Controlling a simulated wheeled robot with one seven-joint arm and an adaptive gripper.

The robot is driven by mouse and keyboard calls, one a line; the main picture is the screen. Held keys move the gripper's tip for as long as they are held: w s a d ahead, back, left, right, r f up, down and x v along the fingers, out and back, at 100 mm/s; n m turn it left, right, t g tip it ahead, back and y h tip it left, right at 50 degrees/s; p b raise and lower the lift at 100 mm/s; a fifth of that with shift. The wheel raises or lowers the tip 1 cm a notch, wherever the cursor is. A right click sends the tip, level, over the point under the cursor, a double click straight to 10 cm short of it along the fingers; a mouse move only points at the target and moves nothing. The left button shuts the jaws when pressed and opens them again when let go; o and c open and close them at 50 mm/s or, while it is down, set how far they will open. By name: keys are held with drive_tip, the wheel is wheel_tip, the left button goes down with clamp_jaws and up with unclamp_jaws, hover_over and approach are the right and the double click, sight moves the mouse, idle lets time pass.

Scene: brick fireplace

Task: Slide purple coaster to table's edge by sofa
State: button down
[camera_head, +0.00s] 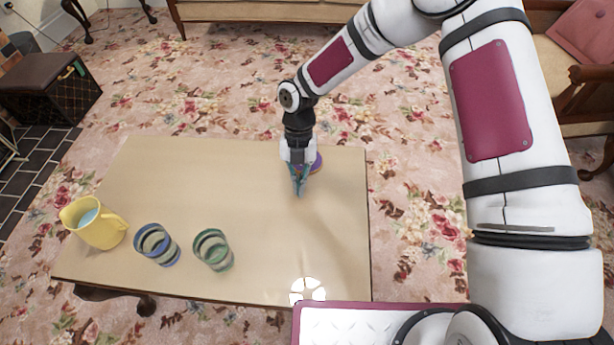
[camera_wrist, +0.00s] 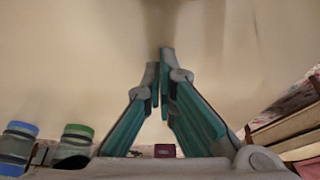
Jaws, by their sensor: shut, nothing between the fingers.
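The purple coaster (camera_head: 318,162) lies on the wooden table (camera_head: 200,180) near its far right corner, partly hidden behind my gripper. My gripper (camera_head: 299,192) is shut and empty, pointing down at the tabletop on the near side of the coaster. I cannot tell whether it touches the coaster or the table. In the wrist view the teal fingers (camera_wrist: 160,70) come together at the tips over bare tabletop, and I cannot make out the coaster there. A sofa (camera_head: 260,11) stands beyond the table's far edge, across the carpet.
A yellow jug (camera_head: 95,224), a blue-rimmed striped cup (camera_head: 157,246) and a green-rimmed striped cup (camera_head: 214,250) stand on the table's near left part. The tabletop's middle is clear. A wooden-armed seat (camera_head: 553,60) with a pink cushion stands at the right. Floral carpet surrounds the table.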

drive_tip(key=p+v, duration=0.2)
drive_tip(key=v, duration=0.8)
drive_tip(key=shift+p, duration=0.35)
drive_tip(key=shift+w+d+r, duration=0.1)
drive_tip(key=s+d+r+m+t+h, duration=0.1)
drive_tip(key=s+d+r+m, duration=0.6)
drive_tip(key=d+r+m, duration=0.45)
drive_tip(key=s+d+r+m+t+h, duration=0.1)
drive_tip(key=s+d+r+m+h, duration=0.1)
drive_tip(key=s+d+r+m, duration=0.95)
drive_tip(key=s+r+m+t+y, duration=0.1)
drive_tip(key=s+r+m+y, duration=0.15)
drive_tip(key=s+m, duration=0.45)
drive_tip(key=s+r+m+t+y, duration=0.1)
drive_tip(key=s+r+m, duration=0.2)
drive_tip(key=s+m, duration=0.4)
wheel_tip(320, 180, up, 26)
drive_tip(key=n+t+p, duration=0.1)
drive_tip(key=t+p, duration=0.3)
drive_tip(key=p, duration=2)
drive_tip(key=shift+d+f, duration=0.15)
drive_tip(key=shift+f, duration=0.1)
